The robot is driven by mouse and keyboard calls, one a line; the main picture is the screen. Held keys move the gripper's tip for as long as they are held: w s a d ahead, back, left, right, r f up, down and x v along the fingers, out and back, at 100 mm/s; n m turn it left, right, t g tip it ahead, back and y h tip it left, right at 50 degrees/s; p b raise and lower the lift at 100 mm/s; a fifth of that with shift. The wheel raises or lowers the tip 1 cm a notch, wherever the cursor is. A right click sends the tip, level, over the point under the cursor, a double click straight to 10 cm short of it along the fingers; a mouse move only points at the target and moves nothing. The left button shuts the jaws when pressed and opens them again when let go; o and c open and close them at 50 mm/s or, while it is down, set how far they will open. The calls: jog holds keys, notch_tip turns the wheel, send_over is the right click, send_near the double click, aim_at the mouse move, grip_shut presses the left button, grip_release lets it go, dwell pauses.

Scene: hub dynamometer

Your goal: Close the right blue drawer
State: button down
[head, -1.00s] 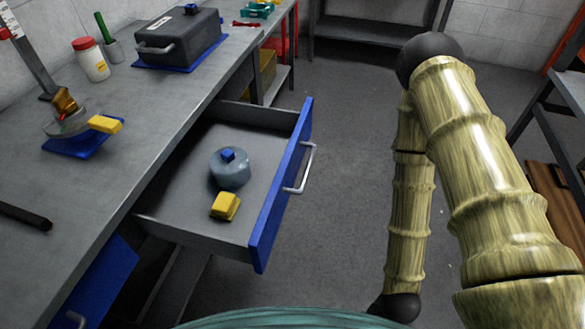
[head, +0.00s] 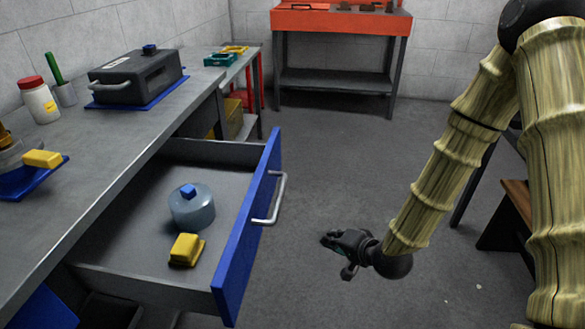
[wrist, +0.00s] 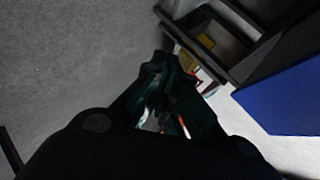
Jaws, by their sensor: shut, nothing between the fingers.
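The right blue drawer (head: 247,232) stands pulled out from under the grey workbench, with its silver bar handle (head: 271,200) on the outer side of the blue front. Inside it lie a grey-blue round container with a blue knob (head: 192,206) and a yellow block (head: 186,250). My gripper (head: 336,240) is shut and empty, over the floor to the right of the drawer front and apart from it. In the wrist view my dark gripper (wrist: 165,75) points ahead, with the blue drawer front (wrist: 285,100) at the right.
The grey workbench (head: 105,145) runs along the left, holding a black case (head: 138,75), a red-lidded jar (head: 40,102) and a yellow-handled item (head: 42,158). An orange bench (head: 342,22) stands at the back. The floor (head: 330,160) right of the drawer is clear.

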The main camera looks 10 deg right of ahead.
jog(key=w+r+m+t+y+b, duration=0.2)
jog(key=w+r+t+b, duration=0.15)
jog(key=r, duration=0.45)
jog(key=w+r+m+t+y+b, duration=0.1)
jog(key=w+r+t+y+b, duration=0.1)
jog(key=w+r, duration=0.5)
jog(key=w+a+r+b, duration=0.1)
jog(key=w+a+b, duration=0.3)
jog(key=w+a, duration=0.3)
jog(key=shift+w+a+r+b, duration=0.3)
jog(key=shift+a+r+b, duration=0.1)
jog(key=shift+a, duration=0.5)
